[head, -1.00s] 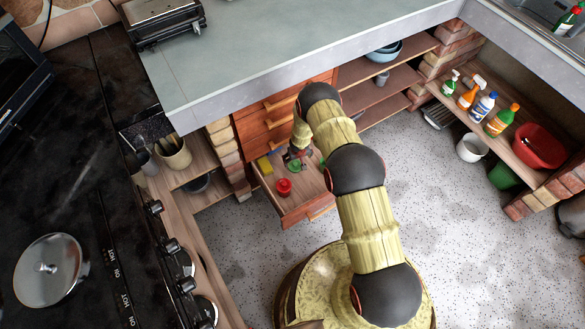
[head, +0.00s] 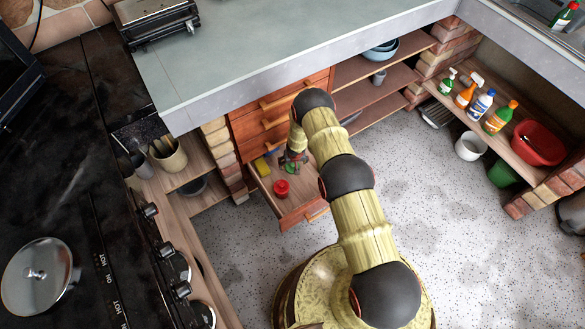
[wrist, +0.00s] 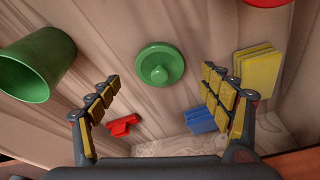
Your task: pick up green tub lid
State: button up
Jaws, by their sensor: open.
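The green tub lid (wrist: 159,64) is a round green disc with a raised knob, lying flat on the drawer floor in the wrist view. My gripper (wrist: 160,90) is open and empty, with its two yellow-padded fingers spread to either side below the lid in the picture. The lid lies beyond the fingertips, centred between them and apart from both. In the head view my gripper (head: 291,165) is down in the open drawer (head: 302,212), and green shows close beside it.
In the wrist view a green tub (wrist: 37,66) is at the left. A red piece (wrist: 122,125), a blue block (wrist: 200,119) and a yellow block (wrist: 258,70) lie around. A red tub (head: 281,187) stands in the drawer's front part. The counter edge (head: 300,67) overhangs behind.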

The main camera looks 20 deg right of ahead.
aim_at(293, 165)
jog(key=shift+b+x, duration=1.05)
jog(key=shift+x, duration=0.45)
jog(key=shift+c, duration=0.2)
jog(key=c, duration=0.7)
jog(key=shift+c, duration=0.8)
jog(key=shift+r, duration=0.1)
